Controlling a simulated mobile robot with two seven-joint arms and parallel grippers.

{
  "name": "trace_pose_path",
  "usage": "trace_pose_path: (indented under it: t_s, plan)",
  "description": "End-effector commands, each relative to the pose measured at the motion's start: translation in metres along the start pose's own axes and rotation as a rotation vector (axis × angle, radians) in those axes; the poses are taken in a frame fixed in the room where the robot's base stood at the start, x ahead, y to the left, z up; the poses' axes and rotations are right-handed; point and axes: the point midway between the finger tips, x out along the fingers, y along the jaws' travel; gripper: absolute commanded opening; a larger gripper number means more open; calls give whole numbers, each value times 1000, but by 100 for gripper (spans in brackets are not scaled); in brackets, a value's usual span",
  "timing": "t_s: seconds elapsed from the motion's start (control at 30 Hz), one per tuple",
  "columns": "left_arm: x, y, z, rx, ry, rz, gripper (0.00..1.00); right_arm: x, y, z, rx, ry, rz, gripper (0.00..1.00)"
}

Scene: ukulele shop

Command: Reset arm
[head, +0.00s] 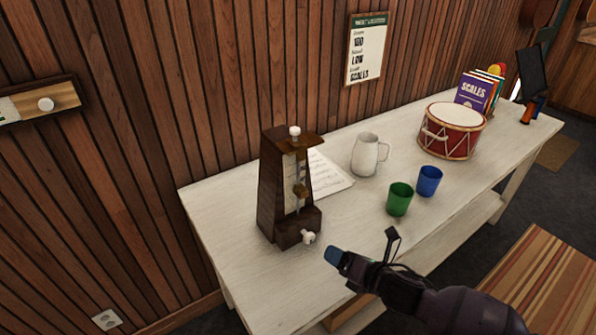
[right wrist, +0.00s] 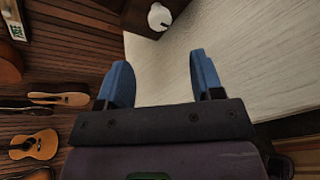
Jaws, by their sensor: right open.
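My right gripper (head: 334,256) is over the front edge of the white table, close to the metronome's white knob and apart from it. In the right wrist view its two blue fingers (right wrist: 160,82) are spread open with nothing between them. The brown wooden metronome (head: 272,190) stands upright on the near left part of the table. Its base and white knob (right wrist: 160,17) show at the top of the right wrist view. My left gripper is in neither view.
The white table (head: 240,270) carries a green cup (head: 399,199), a blue cup (head: 429,181), a white pitcher (head: 365,156), sheet music (head: 328,174), a red drum (head: 452,131) and books (head: 474,91). A striped bench (head: 550,285) is at the lower right. Guitars (right wrist: 34,145) show in the right wrist view.

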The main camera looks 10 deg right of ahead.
Motion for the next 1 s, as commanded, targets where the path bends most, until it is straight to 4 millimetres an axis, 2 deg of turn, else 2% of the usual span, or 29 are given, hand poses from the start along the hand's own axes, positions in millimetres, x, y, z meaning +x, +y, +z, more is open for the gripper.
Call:
trace_pose_path:
  t_s: [0.17,0.37,0.53,0.67,0.83,1.0]
  plan:
    - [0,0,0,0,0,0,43,0,0,0,45,0,0,60]
    - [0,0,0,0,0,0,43,0,-1,1,332,-2,-14,60]
    - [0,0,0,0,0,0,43,2,5,14,703,-37,-9,60]
    - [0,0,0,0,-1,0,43,-2,8,14,1039,-75,-3,60]
    - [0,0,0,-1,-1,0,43,-19,-2,1,1539,-158,-3,60]
    - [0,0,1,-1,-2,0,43,-56,-30,-28,2039,-317,-7,60]
